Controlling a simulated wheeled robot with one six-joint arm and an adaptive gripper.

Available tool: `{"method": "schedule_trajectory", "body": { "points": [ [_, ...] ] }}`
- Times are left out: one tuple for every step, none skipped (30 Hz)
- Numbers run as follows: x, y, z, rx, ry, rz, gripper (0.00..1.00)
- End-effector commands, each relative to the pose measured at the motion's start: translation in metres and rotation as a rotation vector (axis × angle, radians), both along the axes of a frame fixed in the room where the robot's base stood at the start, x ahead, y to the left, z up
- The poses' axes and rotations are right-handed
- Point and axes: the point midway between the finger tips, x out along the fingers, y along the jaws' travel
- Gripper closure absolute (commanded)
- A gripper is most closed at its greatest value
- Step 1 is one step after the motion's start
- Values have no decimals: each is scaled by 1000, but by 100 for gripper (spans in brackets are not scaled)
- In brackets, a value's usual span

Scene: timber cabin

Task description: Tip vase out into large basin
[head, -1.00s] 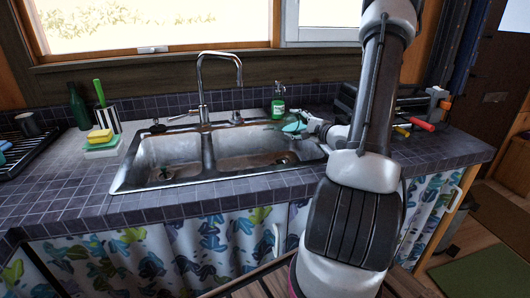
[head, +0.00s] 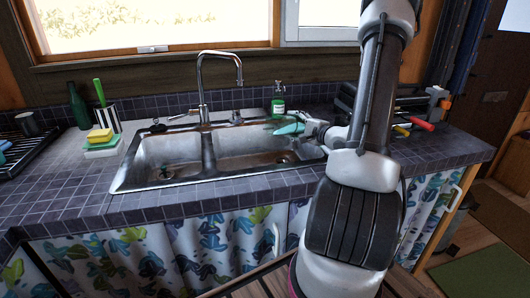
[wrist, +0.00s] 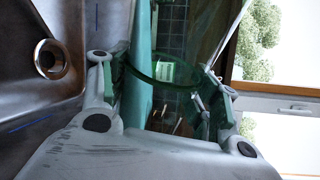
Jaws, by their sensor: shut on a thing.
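The teal-green vase (head: 290,128) is held nearly level, its free end pointing left, over the back right part of the sink in the head view. My gripper (head: 312,129) is shut on it from the right. In the wrist view the vase (wrist: 136,80) lies between the fingers of my gripper (wrist: 163,88), and a see-through green rim shows there. The large basin (head: 245,150) is the right-hand one of the steel sink, below the vase. Its drain (wrist: 50,60) shows at the left of the wrist view. I cannot see what is inside the vase.
The smaller basin (head: 165,155) is on the left. The faucet (head: 203,85) rises behind the sink. A green soap bottle (head: 278,104) stands behind the vase. A tool rack (head: 400,105) is at the right. Sponges (head: 101,138) and a dark bottle (head: 78,106) stand at the left.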

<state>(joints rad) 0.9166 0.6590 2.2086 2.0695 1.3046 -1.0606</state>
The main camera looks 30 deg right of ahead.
Motion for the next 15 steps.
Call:
{"method": "schedule_trajectory", "body": {
  "points": [
    [0,1,0,-6,-2,1,81],
    [0,1,0,-11,-2,0,81],
    [0,2,-1,-16,-2,0,81],
    [0,2,-1,-20,-3,0,81],
    [0,2,-2,-23,-4,0,81],
    [0,3,-2,-29,-4,-1,81],
    [0,3,-2,-34,-5,0,81],
    [0,3,-3,-38,-5,0,81],
    [0,4,-3,-43,-5,-1,81],
    [0,4,-4,-46,-5,0,81],
    [0,4,-4,-51,-6,-1,81],
    [0,5,-4,-56,-6,0,81],
    [0,5,-4,-59,-6,-1,81],
    [0,5,-5,-62,-7,0,81],
    [0,6,-5,-66,-7,0,81]
  ]
}}
